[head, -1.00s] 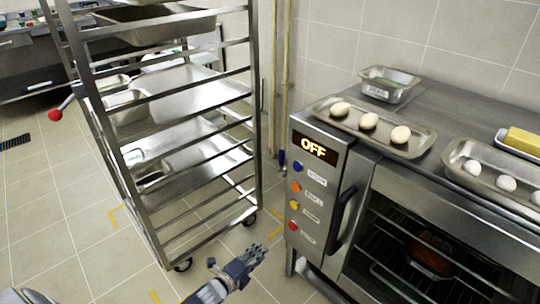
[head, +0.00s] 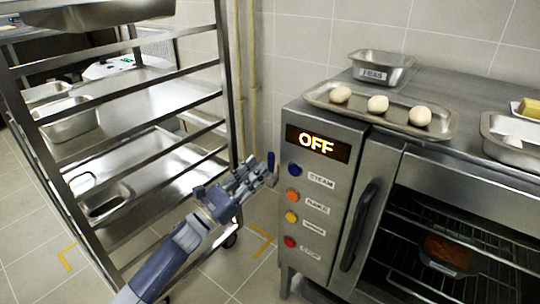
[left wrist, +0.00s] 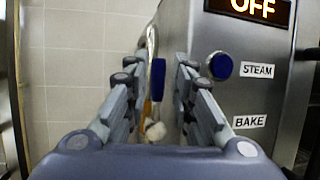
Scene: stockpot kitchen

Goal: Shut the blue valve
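The blue valve handle (head: 271,162) is a small upright blue lever beside the left side of the oven. In the left wrist view the blue valve handle (left wrist: 158,80) stands upright between and beyond my fingertips, in front of a metal pipe. My left gripper (head: 262,176) reaches in from the lower left with its tips close to the handle. In the left wrist view my left gripper (left wrist: 155,75) is open, its fingers apart on either side of the handle. I cannot tell whether they touch it. My right gripper is not in view.
The oven's control panel (head: 315,215) is close on the right, with a display reading OFF (head: 317,143) and a blue STEAM button (head: 295,170). A metal rack (head: 232,110) with trays stands on the left. A tray with eggs (head: 445,128) is on the oven.

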